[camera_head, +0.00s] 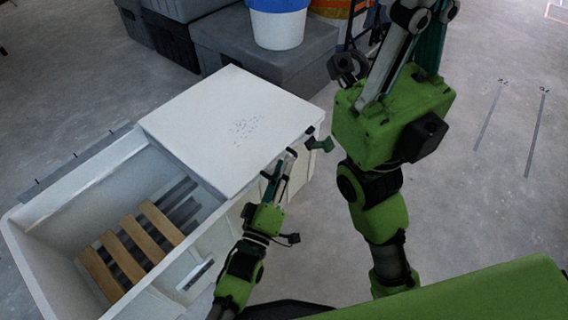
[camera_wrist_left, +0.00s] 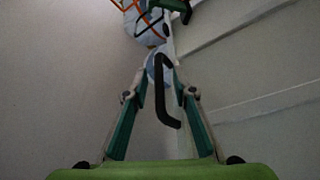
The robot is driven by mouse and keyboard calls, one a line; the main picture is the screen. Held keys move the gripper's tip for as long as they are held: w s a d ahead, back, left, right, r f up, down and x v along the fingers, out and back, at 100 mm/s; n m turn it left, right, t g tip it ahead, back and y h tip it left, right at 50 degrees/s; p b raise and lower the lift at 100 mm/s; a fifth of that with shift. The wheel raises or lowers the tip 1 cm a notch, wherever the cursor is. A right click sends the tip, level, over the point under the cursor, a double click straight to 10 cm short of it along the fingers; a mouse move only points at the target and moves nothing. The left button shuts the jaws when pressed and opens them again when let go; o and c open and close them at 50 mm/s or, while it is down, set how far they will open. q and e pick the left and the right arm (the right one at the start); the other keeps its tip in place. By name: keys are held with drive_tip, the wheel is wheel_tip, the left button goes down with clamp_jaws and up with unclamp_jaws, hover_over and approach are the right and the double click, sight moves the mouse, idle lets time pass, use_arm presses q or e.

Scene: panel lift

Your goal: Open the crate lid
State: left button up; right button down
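The white crate (camera_head: 30,225) stands at the left of the head view. Its flat white lid (camera_head: 230,120) covers the far right part, and the near left part is uncovered. My left gripper (camera_head: 281,163) is at the lid's right edge. In the left wrist view its two fingers (camera_wrist_left: 160,88) are apart, with a black bent handle (camera_wrist_left: 166,95) between them; no firm grip shows. My right gripper (camera_head: 390,45) is raised to the right of the lid, apart from it. Its fingertips are partly out of frame, so its opening is unclear.
Wooden slats (camera_head: 130,245) lie inside the crate. Dark grey boxes (camera_head: 265,50) stand close behind it, with a white and blue bucket (camera_head: 277,25) on top. The concrete floor (camera_head: 500,190) at the right is clear.

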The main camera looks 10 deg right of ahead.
use_arm(q)
drive_tip(key=shift+c, duration=0.4)
clamp_jaws()
drive_tip(key=shift+r, duration=0.15)
